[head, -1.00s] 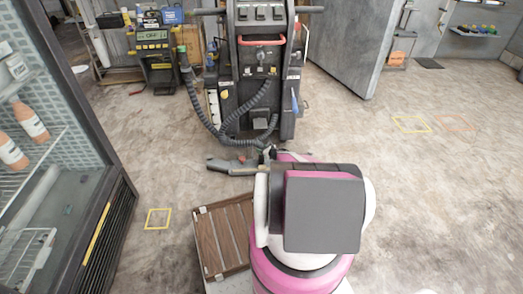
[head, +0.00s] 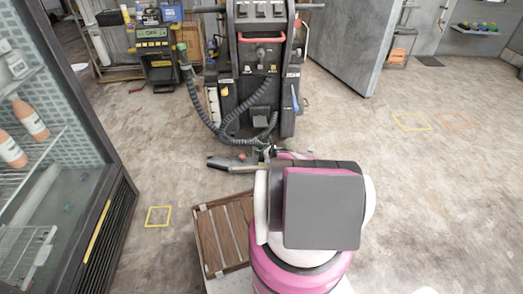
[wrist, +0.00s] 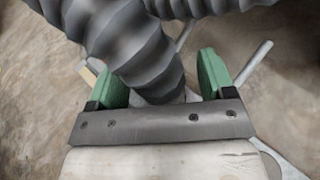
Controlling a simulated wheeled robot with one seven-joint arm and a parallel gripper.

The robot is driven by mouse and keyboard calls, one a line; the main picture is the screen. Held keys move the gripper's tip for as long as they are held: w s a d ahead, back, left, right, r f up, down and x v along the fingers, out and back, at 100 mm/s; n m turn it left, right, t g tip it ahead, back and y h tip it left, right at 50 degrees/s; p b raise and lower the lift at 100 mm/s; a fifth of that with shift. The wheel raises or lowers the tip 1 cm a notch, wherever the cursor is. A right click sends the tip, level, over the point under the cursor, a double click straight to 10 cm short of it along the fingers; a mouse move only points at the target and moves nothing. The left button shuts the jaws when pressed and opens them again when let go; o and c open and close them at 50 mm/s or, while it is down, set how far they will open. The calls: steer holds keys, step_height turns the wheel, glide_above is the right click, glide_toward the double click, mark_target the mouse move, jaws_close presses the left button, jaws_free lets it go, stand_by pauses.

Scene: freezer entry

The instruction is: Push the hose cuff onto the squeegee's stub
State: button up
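In the wrist view, the two green fingers of my gripper (wrist: 162,82) stand apart. The grey corrugated hose (wrist: 130,40) comes down between them and overlaps the left finger. A gap shows beside the right finger. The hose's lower end is hidden behind a bolted dark bar, so I cannot tell whether the fingers press on its cuff. In the head view, the hose (head: 205,115) loops down in front of the dark machine. A long dark piece (head: 232,163) lies left of my pink arm; I cannot tell whether it is the squeegee. The stub is not clearly visible.
The dark machine (head: 262,60) stands ahead. A glass-door cabinet with bottles (head: 62,170) is close on the left. A brown slatted piece (head: 224,236) is beside my base. Grey rods (wrist: 258,60) show right of my gripper. The floor at right is open.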

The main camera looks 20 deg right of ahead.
steer(key=shift+s, duration=0.1)
steer(key=v, duration=1)
steer(key=shift+s+d, duration=0.2)
steer(key=shift+s, duration=0.05)
steer(key=shift+r, duration=0.2)
steer(key=s+a+r+n+g+y, duration=0.1)
steer(key=s+a+r+n+g, duration=0.3)
steer(key=a+r+n, duration=0.45)
steer(key=s+a+r+n+g+y, duration=0.1)
steer(key=s+a+r+n+g, duration=0.4)
steer(key=a+r, duration=0.55)
steer(key=s+a+r+n+g+h, duration=0.2)
steer(key=s+a+r+n+h, duration=0.2)
steer(key=s+r+n, duration=0.4)
steer(key=s+a+r+n+g+h, duration=0.1)
steer(key=s+a+r+n+h, duration=0.4)
steer(key=s+r+n, duration=0.3)
step_height(320, 180, up, 3)
steer(key=shift+a+f+n+g, duration=0.1)
steer(key=shift+a+n+g, duration=0.15)
steer(key=shift+n+g, duration=0.15)
